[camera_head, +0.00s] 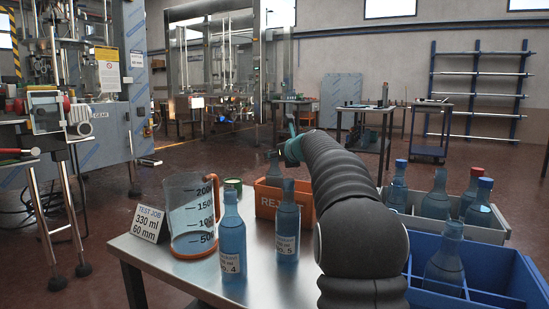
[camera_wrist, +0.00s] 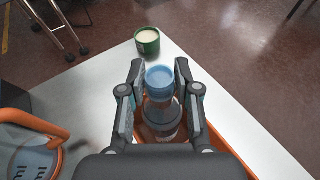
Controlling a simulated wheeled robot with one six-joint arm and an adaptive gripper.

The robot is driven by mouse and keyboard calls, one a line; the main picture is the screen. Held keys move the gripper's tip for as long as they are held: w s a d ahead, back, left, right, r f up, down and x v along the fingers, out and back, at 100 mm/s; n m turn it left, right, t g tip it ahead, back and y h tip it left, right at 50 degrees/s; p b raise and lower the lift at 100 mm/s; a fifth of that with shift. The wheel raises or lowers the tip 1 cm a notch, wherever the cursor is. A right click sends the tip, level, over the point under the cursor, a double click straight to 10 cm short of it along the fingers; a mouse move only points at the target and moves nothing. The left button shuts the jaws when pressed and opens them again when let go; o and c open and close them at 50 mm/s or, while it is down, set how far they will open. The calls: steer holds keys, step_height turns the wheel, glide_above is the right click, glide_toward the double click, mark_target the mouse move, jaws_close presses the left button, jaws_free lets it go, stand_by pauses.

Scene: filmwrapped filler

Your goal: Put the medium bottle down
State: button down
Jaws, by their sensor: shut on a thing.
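My gripper (camera_wrist: 158,88) is shut on a bottle with a light blue cap (camera_wrist: 160,77), its fingers on either side of the neck. The bottle is upright, in or over the orange bin (camera_wrist: 208,138); its base is hidden, so I cannot tell whether it touches the floor of the bin. In the head view my gripper (camera_head: 291,150) is at the orange bin marked "REJ" (camera_head: 267,203), partly hidden by my arm. A bottle neck (camera_head: 273,164) shows there beside the fingers. Two blue labelled bottles, No. 4 (camera_head: 232,242) and No. 5 (camera_head: 288,225), stand in front of the bin.
A measuring jug (camera_head: 191,215) and a "TEST JOB 330 ml 60 mm" sign (camera_head: 149,223) stand at the left of the table. A green tin (camera_wrist: 148,42) is just beyond the bin. A grey crate (camera_head: 480,236) and a blue crate (camera_head: 500,285) hold bottles at the right.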

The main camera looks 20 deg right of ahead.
steer(key=c, duration=0.8)
jaws_free()
steer(key=shift+f, duration=0.1)
steer(key=shift+s+r, duration=0.15)
steer(key=shift+r, duration=0.05)
steer(key=v, duration=1.1)
steer(key=shift+s+r, duration=0.1)
steer(key=shift+s, duration=0.25)
